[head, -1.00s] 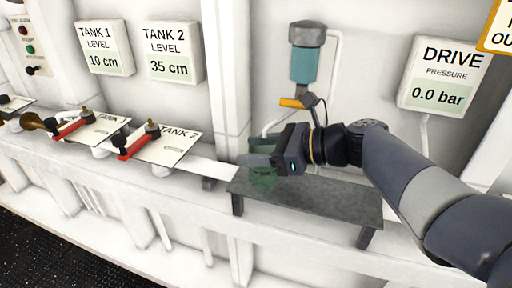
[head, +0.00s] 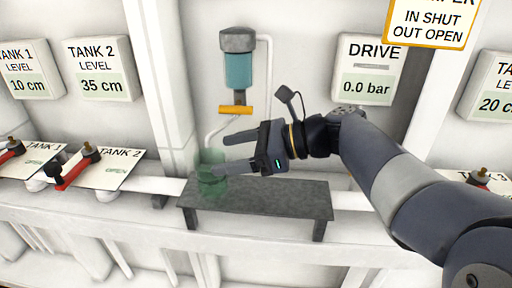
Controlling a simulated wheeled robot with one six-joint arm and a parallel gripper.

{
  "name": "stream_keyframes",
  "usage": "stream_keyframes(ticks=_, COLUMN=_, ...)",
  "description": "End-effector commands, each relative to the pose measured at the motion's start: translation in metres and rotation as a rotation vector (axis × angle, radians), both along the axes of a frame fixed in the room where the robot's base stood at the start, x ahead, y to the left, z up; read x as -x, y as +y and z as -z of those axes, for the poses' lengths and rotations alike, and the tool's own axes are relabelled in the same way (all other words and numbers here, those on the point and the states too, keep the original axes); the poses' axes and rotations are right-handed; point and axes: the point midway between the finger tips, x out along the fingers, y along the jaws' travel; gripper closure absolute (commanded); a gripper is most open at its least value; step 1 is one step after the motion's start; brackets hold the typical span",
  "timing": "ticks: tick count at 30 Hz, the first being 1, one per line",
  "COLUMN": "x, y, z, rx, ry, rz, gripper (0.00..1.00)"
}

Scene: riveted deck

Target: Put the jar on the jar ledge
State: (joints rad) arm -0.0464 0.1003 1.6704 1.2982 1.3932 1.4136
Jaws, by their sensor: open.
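A see-through green jar (head: 211,179) stands upright on the left end of a dark grey ledge (head: 275,200). My gripper (head: 226,154) is open, with its two fingers spread and pointing left. The fingertips are at the jar's right side, and the lower finger's tip overlaps the jar's edge in the picture. I cannot tell whether it touches the jar. Nothing shows between the fingers further back.
A teal cylinder with an orange lever (head: 236,110) hangs on the wall above the ledge. Tank 2's plate with a red handle (head: 78,170) is to the left. The ledge's right part is clear.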

Motion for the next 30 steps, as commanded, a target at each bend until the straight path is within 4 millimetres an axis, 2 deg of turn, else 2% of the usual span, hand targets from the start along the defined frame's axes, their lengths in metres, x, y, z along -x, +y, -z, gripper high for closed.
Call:
stream_keyframes(ticks=1, x=0.000, y=-0.010, z=-0.003, rx=0.001, ry=-0.001, rz=0.006, gripper=0.26)
stream_keyframes(ticks=6, x=0.002, y=-0.034, z=-0.010, rx=0.001, ry=0.000, rz=0.003, gripper=0.26)
stream_keyframes(ticks=12, x=0.004, y=-0.049, z=-0.015, rx=0.000, ry=0.000, rz=0.001, gripper=0.26)
stream_keyframes(ticks=30, x=0.004, y=-0.050, z=-0.015, rx=0.001, ry=0.000, rz=-0.001, gripper=0.26)
